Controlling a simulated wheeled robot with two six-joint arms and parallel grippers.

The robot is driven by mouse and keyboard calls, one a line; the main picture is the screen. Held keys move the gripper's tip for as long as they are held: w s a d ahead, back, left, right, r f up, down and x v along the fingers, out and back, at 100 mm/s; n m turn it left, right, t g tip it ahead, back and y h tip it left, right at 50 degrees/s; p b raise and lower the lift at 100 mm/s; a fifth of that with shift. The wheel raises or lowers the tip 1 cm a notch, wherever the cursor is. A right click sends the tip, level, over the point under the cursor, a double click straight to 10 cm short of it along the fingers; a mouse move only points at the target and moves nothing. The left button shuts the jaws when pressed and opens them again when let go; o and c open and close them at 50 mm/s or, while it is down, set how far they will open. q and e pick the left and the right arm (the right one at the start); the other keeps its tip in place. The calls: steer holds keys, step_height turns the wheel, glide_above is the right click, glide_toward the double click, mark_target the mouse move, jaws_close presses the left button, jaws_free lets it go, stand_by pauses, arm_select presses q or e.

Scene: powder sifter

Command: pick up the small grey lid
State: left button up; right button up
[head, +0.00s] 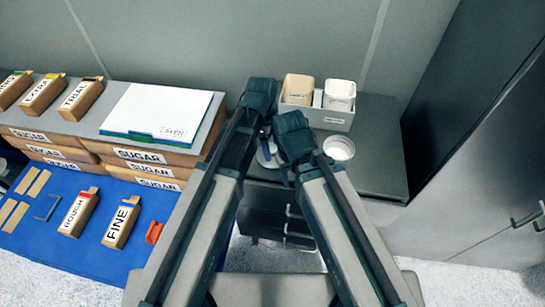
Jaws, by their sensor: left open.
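A small pale grey round thing (268,159), which looks like the lid, lies on the dark counter between my two arms. My arms and grippers hide part of it. My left gripper (265,133) points down just above and behind it and is open; I cannot tell whether it touches the lid. My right gripper (285,172) is close by on the right side of the lid, mostly hidden under its own wrist. I cannot tell whether its jaws are open or shut.
A white round container (339,149) stands right of my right wrist. Behind is a grey box (318,115) holding a tan and a white container. Stacked sugar boxes (155,157) are at left. The dark counter (382,150) is clear at right, beside a tall grey cabinet (485,150).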

arm_select(q)
steer(key=shift+c, duration=0.4)
jaws_close()
steer(key=shift+r, duration=0.2)
arm_select(e)
steer(key=shift+r, duration=0.25)
